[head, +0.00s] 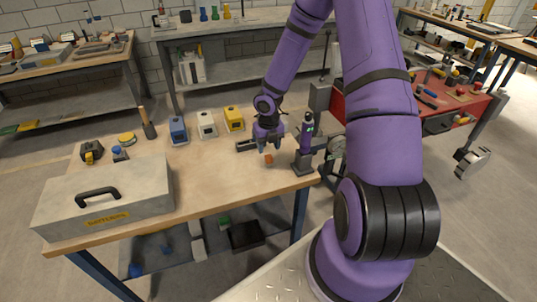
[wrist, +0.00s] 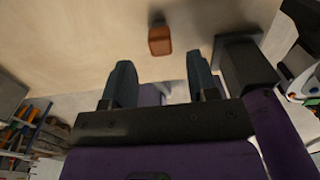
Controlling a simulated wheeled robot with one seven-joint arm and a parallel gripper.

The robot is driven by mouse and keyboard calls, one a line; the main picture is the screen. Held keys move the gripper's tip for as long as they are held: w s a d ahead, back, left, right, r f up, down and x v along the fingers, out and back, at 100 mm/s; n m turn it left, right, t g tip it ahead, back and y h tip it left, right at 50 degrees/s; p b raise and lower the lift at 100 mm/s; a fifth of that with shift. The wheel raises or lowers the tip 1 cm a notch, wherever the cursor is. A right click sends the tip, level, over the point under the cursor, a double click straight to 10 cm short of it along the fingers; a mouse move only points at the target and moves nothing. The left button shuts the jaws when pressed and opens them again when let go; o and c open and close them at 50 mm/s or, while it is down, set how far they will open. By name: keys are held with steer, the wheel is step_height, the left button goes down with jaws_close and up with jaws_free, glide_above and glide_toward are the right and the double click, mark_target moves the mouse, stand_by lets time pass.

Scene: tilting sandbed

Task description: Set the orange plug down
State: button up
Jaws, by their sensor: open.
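The orange plug (head: 268,159) is on the wooden workbench top (head: 225,178), near its right end. It also shows in the wrist view (wrist: 160,40), beyond the fingertips and roughly between their lines, apart from both fingers. My gripper (head: 267,147) is just above and behind the plug in the head view. In the wrist view its two dark fingers (wrist: 161,75) are spread wide with nothing between them. The plug's underside is hidden.
A purple device on a dark stand (head: 304,150) is close to the right of my gripper. Blue (head: 178,130), white (head: 207,125) and yellow (head: 234,119) boxes stand along the back. A grey toolbox (head: 105,197) fills the front left. The bench middle is clear.

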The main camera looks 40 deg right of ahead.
step_height(320, 180, up, 7)
step_height(320, 180, up, 13)
steer(key=m+h, duration=0.3)
steer(key=m, duration=0.5)
glide_above(269, 156)
steer(key=s+a, duration=0.2)
steer(key=s, duration=0.1)
steer(key=s+a+r+m+t, duration=0.1)
steer(key=s+a+r+m, duration=0.15)
steer(key=r+m, duration=0.3)
steer(key=s+a+r+m+t, duration=0.1)
steer(key=s+a+r+m, duration=0.1)
steer(key=s+r+m, duration=0.3)
steer(key=s+a+r+m+t+y, duration=0.1)
steer(key=s+a+r+m, duration=0.2)
steer(key=s+r+m, duration=0.2)
steer(key=s+a+r+m+t+y, duration=0.2)
steer(key=s+r+m, duration=0.4)
steer(key=s+m, duration=0.3)
steer(key=shift+s+a, duration=0.85)
steer(key=shift+s, duration=0.05)
